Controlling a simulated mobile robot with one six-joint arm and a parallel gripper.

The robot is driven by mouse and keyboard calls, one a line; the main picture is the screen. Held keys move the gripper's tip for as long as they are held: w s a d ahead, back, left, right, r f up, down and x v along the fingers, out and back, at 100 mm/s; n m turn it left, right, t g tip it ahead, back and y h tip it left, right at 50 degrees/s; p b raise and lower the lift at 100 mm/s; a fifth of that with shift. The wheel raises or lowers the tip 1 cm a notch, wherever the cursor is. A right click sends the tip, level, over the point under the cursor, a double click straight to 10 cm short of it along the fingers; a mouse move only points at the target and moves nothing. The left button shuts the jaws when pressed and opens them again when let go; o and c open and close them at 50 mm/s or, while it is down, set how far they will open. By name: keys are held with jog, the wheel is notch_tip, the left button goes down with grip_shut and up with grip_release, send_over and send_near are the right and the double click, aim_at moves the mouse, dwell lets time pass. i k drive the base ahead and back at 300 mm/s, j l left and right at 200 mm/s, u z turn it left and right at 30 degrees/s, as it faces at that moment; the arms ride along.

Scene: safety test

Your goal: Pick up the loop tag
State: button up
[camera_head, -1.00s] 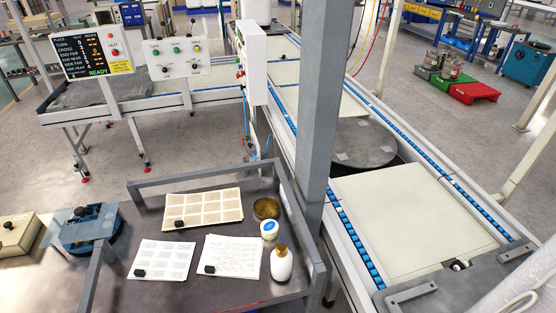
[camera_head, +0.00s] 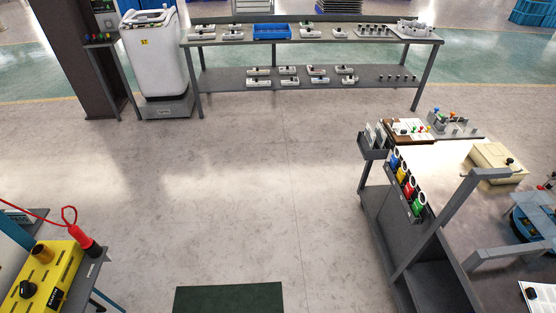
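I cannot tell for certain which thing is the loop tag. Several coloured tag-like pieces (camera_head: 408,183), blue, yellow, red and green with white round parts, sit in a row on the left side of the grey cart at right. They are too small to make out a loop. My gripper is not in view.
The grey cart (camera_head: 432,250) stands at right. The middle floor is open, with a dark green mat (camera_head: 228,299).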

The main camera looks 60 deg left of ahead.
aim_at(401, 174)
jog(key=u, duration=1.05)
jog(key=j+z, duration=0.1)
jog(key=z, duration=1.05)
jog(key=j+z, duration=0.15)
jog(key=z, duration=1)
jog(key=k+z, duration=0.1)
jog(key=z, duration=0.45)
jog(key=j+z, duration=0.1)
jog(key=z, duration=0.45)
jog(key=k+z, duration=0.1)
jog(key=z, duration=1.05)
jog(key=u, duration=4.3)
jog(key=i+u, duration=0.3)
jog(key=i, duration=0.3)
jog(key=i+u, duration=0.3)
jog(key=i, duration=0.25)
jog(key=i+l+u, duration=0.25)
jog(key=i, duration=0.35)
